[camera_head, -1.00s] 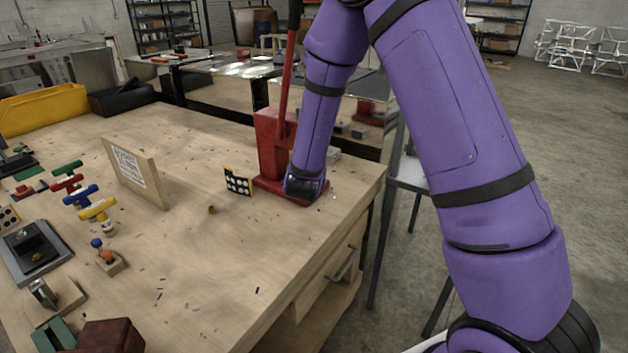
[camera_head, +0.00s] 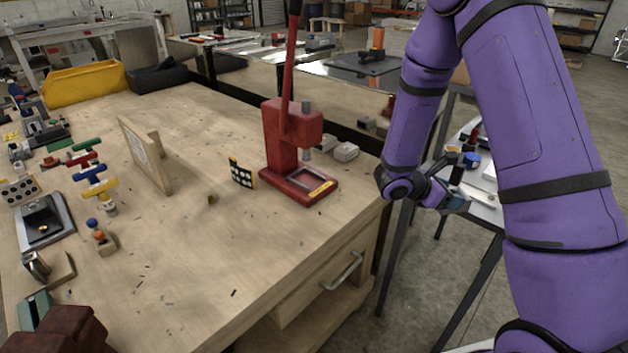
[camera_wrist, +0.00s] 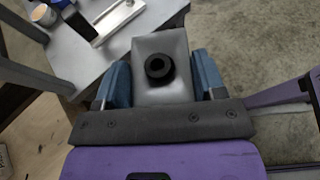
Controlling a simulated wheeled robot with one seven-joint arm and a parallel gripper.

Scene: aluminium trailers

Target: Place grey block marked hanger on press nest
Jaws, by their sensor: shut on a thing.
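A grey block (camera_wrist: 165,45) with a black round knob on it sits between the two blue fingers of my gripper (camera_wrist: 161,82) in the wrist view. My gripper is shut on it; no marking is legible. In the head view my gripper (camera_head: 457,203) is out past the bench's right edge, beside a side table. The red arbor press (camera_head: 285,150) stands on the bench, to the left of my gripper. Its nest, a framed recess in the red base (camera_head: 300,183), looks empty. The block is hard to make out in the head view.
Two light grey blocks (camera_head: 345,151) lie behind the press. A dotted black board (camera_head: 242,172) and a wooden sign (camera_head: 146,155) stand to its left. The side table (camera_head: 487,214) holds small items. The bench front (camera_head: 240,250) is mostly clear.

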